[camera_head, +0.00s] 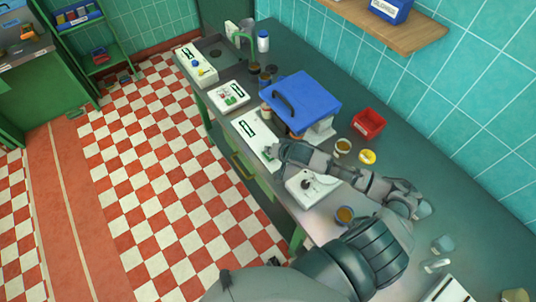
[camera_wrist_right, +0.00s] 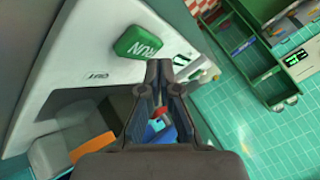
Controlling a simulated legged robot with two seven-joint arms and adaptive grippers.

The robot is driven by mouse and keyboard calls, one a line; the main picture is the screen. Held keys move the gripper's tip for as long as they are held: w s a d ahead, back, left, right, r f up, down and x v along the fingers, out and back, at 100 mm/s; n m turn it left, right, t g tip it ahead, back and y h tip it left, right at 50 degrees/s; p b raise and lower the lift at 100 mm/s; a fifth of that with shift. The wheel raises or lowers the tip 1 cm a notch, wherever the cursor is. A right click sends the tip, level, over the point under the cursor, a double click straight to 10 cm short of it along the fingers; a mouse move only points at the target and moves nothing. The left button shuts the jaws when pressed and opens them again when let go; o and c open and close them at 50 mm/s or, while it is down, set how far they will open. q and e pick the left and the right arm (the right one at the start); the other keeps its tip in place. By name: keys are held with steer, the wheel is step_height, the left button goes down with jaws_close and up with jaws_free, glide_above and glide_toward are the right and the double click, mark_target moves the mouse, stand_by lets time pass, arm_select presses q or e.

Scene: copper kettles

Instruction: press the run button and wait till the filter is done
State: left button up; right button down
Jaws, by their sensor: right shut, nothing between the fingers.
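The green run button (camera_wrist_right: 143,42), lettered RUN, sits on a pale control panel (camera_wrist_right: 95,55) in the right wrist view. My right gripper (camera_wrist_right: 159,68) is shut and empty, its fingertips close beside the button's edge; I cannot tell whether they touch it. In the head view, my right gripper (camera_head: 276,152) is at the near end of a white panel (camera_head: 250,130) with a dark display, and it hides the button. A blue-lidded box (camera_head: 305,97) with a dark handle stands right behind this panel. My left gripper is not in view.
A white device with a dark knob (camera_head: 312,188) stands under my right forearm. A red bin (camera_head: 368,123), a yellow-lidded jar (camera_head: 367,156) and a small cup (camera_head: 344,215) are nearby on the counter. Another white panel (camera_head: 229,95) lies farther back. A wooden shelf (camera_head: 395,28) hangs above.

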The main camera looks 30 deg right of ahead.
steer(key=shift+d, duration=0.1)
stand_by(0.3)
steer(key=shift+f+p, duration=0.3)
steer(key=shift+p, duration=0.1)
steer(key=shift+f, duration=0.55)
stand_by(0.5)
stand_by(0.3)
steer(key=shift+r+p, duration=0.95)
steer(key=shift+p, duration=0.3)
step_height(320, 180, up, 5)
steer(key=p, duration=0.6)
